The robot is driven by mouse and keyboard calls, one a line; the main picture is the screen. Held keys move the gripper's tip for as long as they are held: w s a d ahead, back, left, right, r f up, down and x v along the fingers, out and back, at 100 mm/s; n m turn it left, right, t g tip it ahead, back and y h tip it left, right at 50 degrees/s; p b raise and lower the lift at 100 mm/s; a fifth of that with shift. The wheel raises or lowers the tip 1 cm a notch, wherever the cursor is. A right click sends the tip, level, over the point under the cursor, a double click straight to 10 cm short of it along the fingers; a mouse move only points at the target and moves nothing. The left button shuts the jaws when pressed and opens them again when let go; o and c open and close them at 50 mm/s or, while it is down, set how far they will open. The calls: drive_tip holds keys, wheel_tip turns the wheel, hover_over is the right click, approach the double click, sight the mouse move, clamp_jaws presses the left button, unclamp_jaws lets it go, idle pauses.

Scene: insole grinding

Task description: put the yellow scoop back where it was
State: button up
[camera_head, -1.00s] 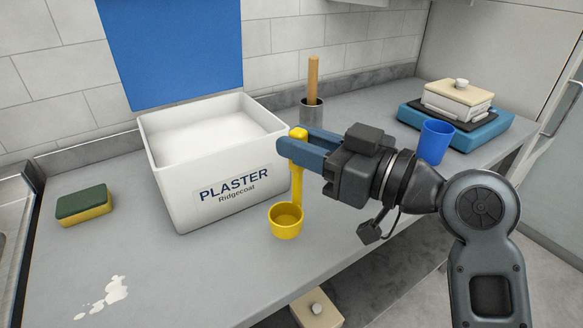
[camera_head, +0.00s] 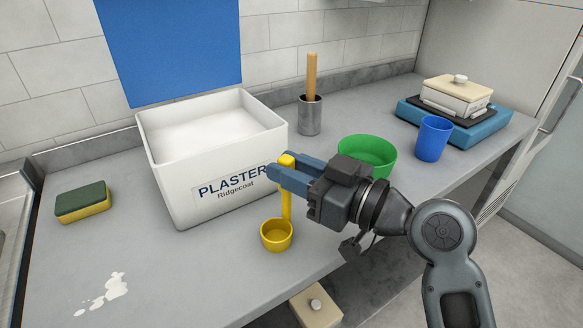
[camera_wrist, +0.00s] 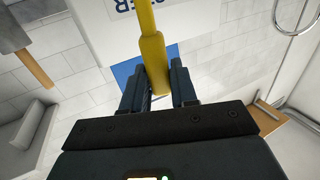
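The yellow scoop (camera_head: 277,234) hangs upright from my gripper (camera_head: 277,168), cup at the bottom, in front of the plaster bin's right front. My gripper is shut on the top of its handle. In the wrist view, the yellow handle (camera_wrist: 153,50) runs between the blue fingers of my gripper (camera_wrist: 158,78). The cup is out of sight there. I cannot tell whether the cup touches the counter. The white plaster bin (camera_head: 205,193) stands on the counter, filled with white powder.
A green bowl (camera_head: 367,153) stands behind my gripper. A metal holder (camera_head: 310,117) with a wooden handle, a blue cup (camera_head: 433,138) and a blue scale (camera_head: 470,128) stand farther right. A sponge (camera_head: 83,202) and a white spill (camera_head: 104,293) lie left. The counter's front middle is clear.

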drive_tip(key=o, duration=0.5)
drive_tip(key=shift+c, duration=0.2)
drive_tip(key=shift+r, duration=0.2)
drive_tip(key=b+v, duration=0.1)
drive_tip(key=v, duration=1.1)
drive_tip(key=shift+b, duration=0.4)
drive_tip(key=shift+f, duration=0.1)
